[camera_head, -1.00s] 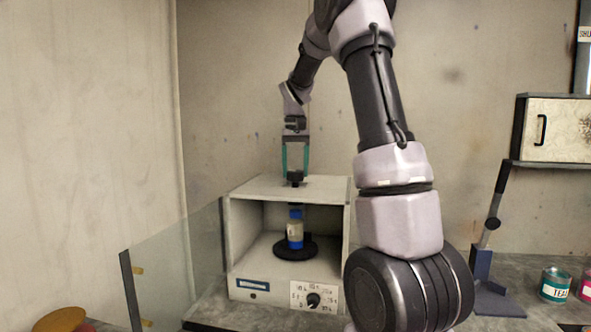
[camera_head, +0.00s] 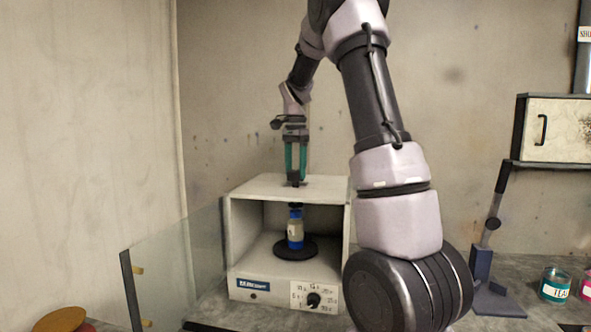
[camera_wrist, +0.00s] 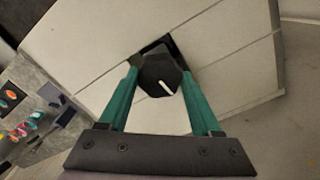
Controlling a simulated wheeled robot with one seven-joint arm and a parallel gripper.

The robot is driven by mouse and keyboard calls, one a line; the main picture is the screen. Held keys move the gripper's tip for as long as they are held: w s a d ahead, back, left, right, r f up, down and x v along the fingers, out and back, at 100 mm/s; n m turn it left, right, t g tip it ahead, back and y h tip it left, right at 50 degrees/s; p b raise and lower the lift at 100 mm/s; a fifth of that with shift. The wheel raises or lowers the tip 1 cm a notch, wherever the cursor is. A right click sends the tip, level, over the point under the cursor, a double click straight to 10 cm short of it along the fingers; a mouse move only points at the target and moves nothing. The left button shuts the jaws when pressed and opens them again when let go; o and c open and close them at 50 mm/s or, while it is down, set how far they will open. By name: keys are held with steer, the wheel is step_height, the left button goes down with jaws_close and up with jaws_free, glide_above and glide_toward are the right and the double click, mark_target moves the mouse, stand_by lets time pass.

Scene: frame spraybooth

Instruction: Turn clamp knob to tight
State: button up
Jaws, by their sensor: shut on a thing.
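The clamp knob (camera_wrist: 160,76) is a black knob with a white pointer line, on top of the white box-shaped booth (camera_head: 262,185). My gripper (camera_head: 297,180) points straight down over the booth's top. In the wrist view, its two green fingers (camera_wrist: 161,88) are shut on the knob, one on each side. In the head view the fingers mostly hide the knob. A dark clamp part (camera_head: 296,206) shows right above the cap.
A dial (camera_head: 313,299) with a numbered scale is on the booth's lower front. A glass panel (camera_head: 180,262) stands open at the left. A blue-based stand (camera_head: 484,270) and paint jars (camera_head: 554,284) are at the right. The wall cabinet (camera_head: 558,130) is shut.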

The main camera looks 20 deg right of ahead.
steer(key=m, duration=0.5)
steer(key=shift+w+r+m, duration=0.1)
steer(key=shift+m, duration=0.2)
steer(key=m, duration=0.5)
steer(key=shift+m, duration=0.3)
steer(key=m, duration=1.1)
steer(key=o, duration=1.4)
steer(key=shift+c, duration=0.2)
